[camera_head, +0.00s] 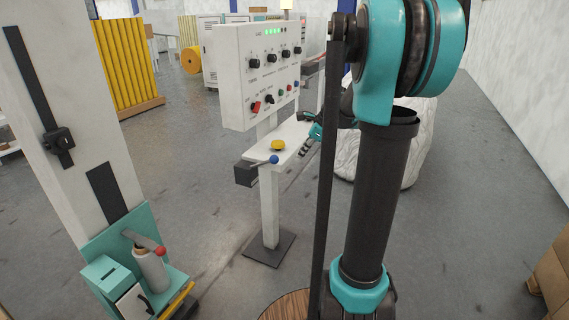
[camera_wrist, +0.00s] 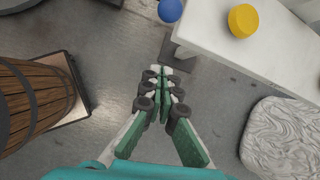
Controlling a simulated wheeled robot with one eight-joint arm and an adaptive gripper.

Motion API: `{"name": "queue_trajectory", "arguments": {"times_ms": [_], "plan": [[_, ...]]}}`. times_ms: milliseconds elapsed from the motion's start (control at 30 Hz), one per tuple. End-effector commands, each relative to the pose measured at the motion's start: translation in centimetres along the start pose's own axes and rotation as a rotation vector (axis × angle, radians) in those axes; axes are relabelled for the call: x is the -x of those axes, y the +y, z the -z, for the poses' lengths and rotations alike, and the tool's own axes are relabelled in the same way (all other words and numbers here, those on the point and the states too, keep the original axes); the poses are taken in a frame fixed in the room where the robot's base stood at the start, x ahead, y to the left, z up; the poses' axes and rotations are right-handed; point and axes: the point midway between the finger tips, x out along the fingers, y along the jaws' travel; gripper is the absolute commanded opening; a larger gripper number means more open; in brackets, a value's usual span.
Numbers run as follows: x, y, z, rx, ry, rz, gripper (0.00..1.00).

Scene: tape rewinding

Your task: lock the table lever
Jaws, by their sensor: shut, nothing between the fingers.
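A lever with a blue ball knob (camera_head: 274,159) sticks out from a dark box (camera_head: 245,173) at the near end of the white table (camera_head: 296,134). The blue ball (camera_wrist: 170,10) also shows at the top edge of the wrist view; the rest of the lever is cut off there. My gripper (camera_head: 304,151) is beside the table's right side in the head view, partly hidden by my arm. In the wrist view my gripper (camera_wrist: 160,72) is shut and empty, with its fingertips together below the blue ball and apart from it.
A yellow button (camera_head: 278,146) stands on the table top. A control panel (camera_head: 259,75) rises behind it. A wooden barrel (camera_wrist: 38,92) is left of my gripper in the wrist view, and a white wrapped bale (camera_wrist: 282,140) is right. A red-knobbed machine (camera_head: 150,268) stands front left.

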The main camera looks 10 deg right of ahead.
Motion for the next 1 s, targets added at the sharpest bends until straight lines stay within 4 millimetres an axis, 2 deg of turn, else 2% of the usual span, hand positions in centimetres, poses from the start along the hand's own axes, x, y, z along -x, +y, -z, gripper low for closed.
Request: {"name": "queue_trajectory", "arguments": {"times_ms": [233, 367, 467, 900, 933, 1000], "plan": [[-0.1, 0.0, 0.0, 0.002, 0.000, 0.000, 0.00], [-0.8, 0.0, 0.0, 0.003, 0.000, 0.000, 0.00], [-2.0, 0.0, 0.0, 0.004, 0.000, 0.000, 0.00], [-9.8, 0.1, 0.0, 0.005, 0.000, -0.001, 0.00], [-10.2, 0.1, 0.0, 0.005, 0.000, -0.001, 0.00], [-9.7, 0.1, -1.0, 0.005, 0.000, 0.000, 0.00]]}}
